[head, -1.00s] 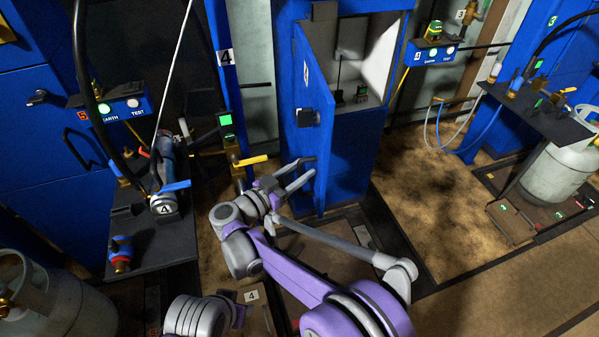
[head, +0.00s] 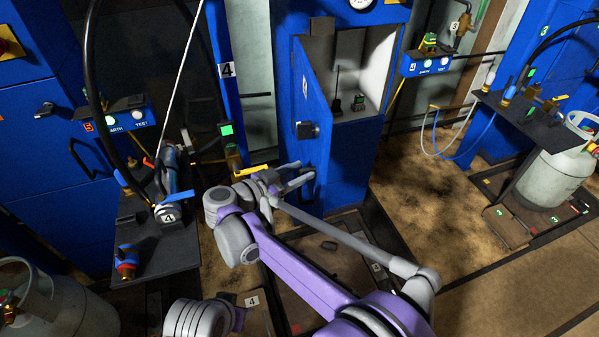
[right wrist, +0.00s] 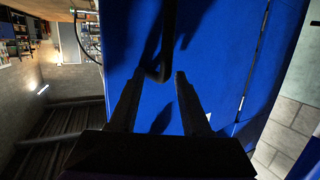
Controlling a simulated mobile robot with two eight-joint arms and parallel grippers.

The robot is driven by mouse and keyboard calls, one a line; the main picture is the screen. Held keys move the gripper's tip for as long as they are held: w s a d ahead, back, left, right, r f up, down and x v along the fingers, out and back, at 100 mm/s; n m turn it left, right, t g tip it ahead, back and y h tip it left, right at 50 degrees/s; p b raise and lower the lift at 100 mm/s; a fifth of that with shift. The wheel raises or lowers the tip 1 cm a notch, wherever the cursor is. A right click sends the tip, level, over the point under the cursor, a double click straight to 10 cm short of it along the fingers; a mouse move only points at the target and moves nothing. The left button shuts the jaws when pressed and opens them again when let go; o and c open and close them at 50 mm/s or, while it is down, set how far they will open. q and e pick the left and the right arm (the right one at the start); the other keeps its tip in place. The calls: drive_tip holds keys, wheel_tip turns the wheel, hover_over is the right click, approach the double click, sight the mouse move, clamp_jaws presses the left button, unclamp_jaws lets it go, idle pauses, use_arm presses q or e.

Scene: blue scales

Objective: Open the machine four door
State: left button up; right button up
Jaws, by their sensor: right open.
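The machine four door (head: 318,125) is a blue panel marked 4, on the tall blue cabinet (head: 354,160) in the middle of the head view. It stands ajar at the upper part, where a pale interior (head: 375,65) shows. A black square latch (head: 307,130) sits on its face. My right gripper (head: 302,178) is open, low at the left side of the door. In the right wrist view, a black bar handle (right wrist: 163,60) on a blue panel ends near the gap between the open fingers (right wrist: 157,78); I cannot tell whether they touch. My left gripper is not in view.
A dark bench (head: 160,250) with valves and a 4 label stands to the left. Gas cylinders stand at lower left (head: 60,310) and right (head: 550,175). A yellow-handled valve (head: 255,170) is close behind my right gripper. Brown floor (head: 430,205) right of the cabinet is clear.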

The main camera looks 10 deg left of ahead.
drive_tip(key=shift+s+a, duration=0.15)
drive_tip(key=shift+a, duration=0.2)
drive_tip(key=s+a+p, duration=0.1)
drive_tip(key=a, duration=1)
drive_tip(key=shift+a+f, duration=0.3)
drive_tip(key=shift+s, duration=0.15)
idle(0.4)
